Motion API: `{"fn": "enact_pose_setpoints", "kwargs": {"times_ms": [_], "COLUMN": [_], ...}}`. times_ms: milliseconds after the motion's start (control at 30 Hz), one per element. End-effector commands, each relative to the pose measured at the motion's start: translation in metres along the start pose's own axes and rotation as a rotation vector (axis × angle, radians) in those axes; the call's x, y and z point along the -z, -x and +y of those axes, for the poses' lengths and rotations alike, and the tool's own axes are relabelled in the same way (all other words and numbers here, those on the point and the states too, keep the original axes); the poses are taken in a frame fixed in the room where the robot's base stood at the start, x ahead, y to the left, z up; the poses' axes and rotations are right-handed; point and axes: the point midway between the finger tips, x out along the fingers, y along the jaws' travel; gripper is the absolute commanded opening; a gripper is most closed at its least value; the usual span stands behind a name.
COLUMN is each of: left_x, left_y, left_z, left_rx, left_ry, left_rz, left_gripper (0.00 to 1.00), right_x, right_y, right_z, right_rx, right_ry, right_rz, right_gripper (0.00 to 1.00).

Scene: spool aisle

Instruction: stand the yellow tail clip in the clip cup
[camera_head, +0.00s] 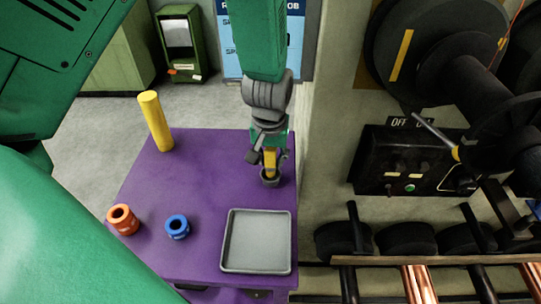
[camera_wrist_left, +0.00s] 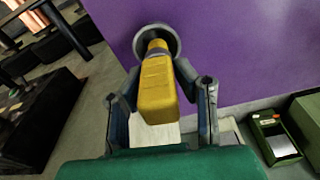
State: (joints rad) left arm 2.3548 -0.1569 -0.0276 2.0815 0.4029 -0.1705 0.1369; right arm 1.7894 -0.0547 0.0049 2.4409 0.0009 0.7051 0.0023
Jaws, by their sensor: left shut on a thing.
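The yellow tail clip (camera_head: 270,161) is between the fingers of my left gripper (camera_head: 267,156), which is shut on it. The clip points down at the dark grey clip cup (camera_head: 270,181) near the right edge of the purple table. In the left wrist view the clip (camera_wrist_left: 157,85) runs away from my left gripper (camera_wrist_left: 160,92), and its far end shows within the round rim of the cup (camera_wrist_left: 173,34). I cannot tell whether it touches the cup's bottom. My right gripper is not in view.
The purple table (camera_head: 200,190) also bears a yellow cylinder (camera_head: 156,122), an orange ring piece (camera_head: 122,219), a blue ring piece (camera_head: 177,227) and a grey tray (camera_head: 257,242). A black control box (camera_head: 412,165) and large spools stand to the right. The table's middle is clear.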

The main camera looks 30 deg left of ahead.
Motion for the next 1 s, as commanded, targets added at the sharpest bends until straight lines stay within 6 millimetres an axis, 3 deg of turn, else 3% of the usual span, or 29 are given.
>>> {"fn": "enact_pose_setpoints", "kwargs": {"times_ms": [33, 100, 467, 567, 1000], "left_x": [0.0, 0.0, 0.001, 0.001, 0.001], "left_y": [0.0, 0.0, 0.003, 0.015, 0.102], "left_z": [0.0, 0.0, -0.001, -0.001, 0.004], "left_rx": [0.0, -0.001, -0.002, -0.002, 0.001], "left_ry": [0.0, 0.0, 0.0, -0.001, -0.001], "left_rz": [0.001, 0.0, 0.0, 0.001, 0.004], "left_gripper": [0.32, 0.49, 0.49, 0.49, 0.49], "right_x": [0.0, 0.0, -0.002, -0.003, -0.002], "right_y": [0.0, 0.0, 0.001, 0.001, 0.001], "right_z": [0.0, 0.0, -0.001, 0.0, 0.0], "right_rx": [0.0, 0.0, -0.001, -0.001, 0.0], "right_ry": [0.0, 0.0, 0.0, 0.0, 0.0], "right_rz": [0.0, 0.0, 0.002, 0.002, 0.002], "right_gripper": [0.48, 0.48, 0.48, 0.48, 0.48]}}
